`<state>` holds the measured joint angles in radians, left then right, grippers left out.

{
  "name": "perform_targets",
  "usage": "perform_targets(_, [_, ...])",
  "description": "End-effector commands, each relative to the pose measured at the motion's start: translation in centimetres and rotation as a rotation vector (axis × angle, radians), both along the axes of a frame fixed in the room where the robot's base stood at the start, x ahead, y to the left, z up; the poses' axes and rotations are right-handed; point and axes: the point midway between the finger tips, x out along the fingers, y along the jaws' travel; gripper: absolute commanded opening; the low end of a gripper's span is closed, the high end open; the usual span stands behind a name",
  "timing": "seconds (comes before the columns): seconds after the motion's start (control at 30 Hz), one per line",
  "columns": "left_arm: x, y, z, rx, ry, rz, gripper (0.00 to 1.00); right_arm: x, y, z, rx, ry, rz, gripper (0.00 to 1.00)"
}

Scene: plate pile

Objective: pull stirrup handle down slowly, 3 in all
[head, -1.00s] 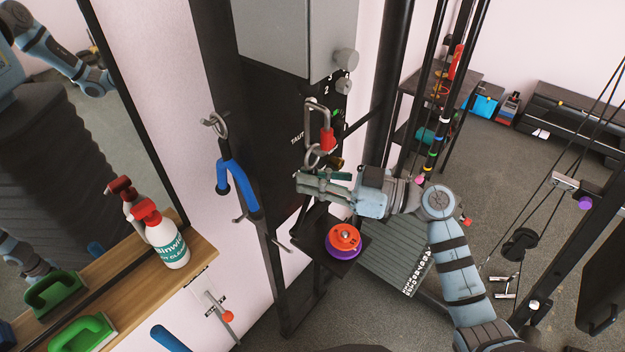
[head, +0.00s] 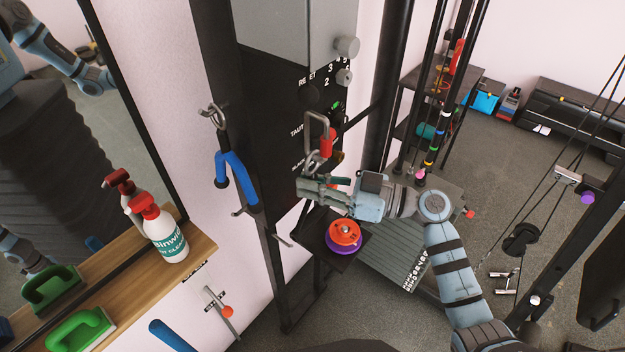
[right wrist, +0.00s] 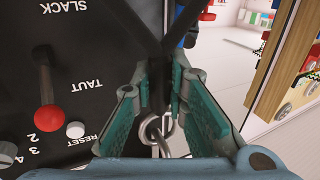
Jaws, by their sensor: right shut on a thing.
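The dark stirrup handle (right wrist: 160,40) shows in the right wrist view as two black straps that meet between my fingers. My right gripper (right wrist: 158,95) is shut on the straps, close to the metal ring (right wrist: 153,128). In the head view my right gripper (head: 312,188) reaches in from the right. A silver carabiner (head: 309,128) and the ring (head: 315,160) are just above its fingers, in front of the black panel (head: 285,110). My left gripper is not directly in view.
A red-knobbed lever (right wrist: 46,115) is on the panel. A blue forked handle (head: 236,178) hangs on a hook to the left. A red and purple weight (head: 343,238) sits below my gripper.

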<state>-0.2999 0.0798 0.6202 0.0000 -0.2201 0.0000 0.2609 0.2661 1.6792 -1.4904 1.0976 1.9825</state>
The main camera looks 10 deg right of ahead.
Motion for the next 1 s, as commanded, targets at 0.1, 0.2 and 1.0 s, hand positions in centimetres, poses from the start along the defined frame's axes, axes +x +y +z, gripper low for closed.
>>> perform_targets(0.1, [0.0, 0.0, -0.6, 0.0, 0.0, 0.0, 0.48, -0.1, 0.0, -1.5, -0.004, 0.005, 0.0, 0.0])
perform_targets(0.2, [0.0, 0.0, -0.6, 0.0, 0.0, 0.0, 0.48, -0.1, 0.0, -1.7, -0.004, 0.003, 0.0, 0.0])
perform_targets(1.0, [0.0, 0.0, -1.5, 0.0, 0.0, 0.0, 0.48, -0.1, 0.0, -3.9, -0.004, 0.004, 0.0, 0.0])
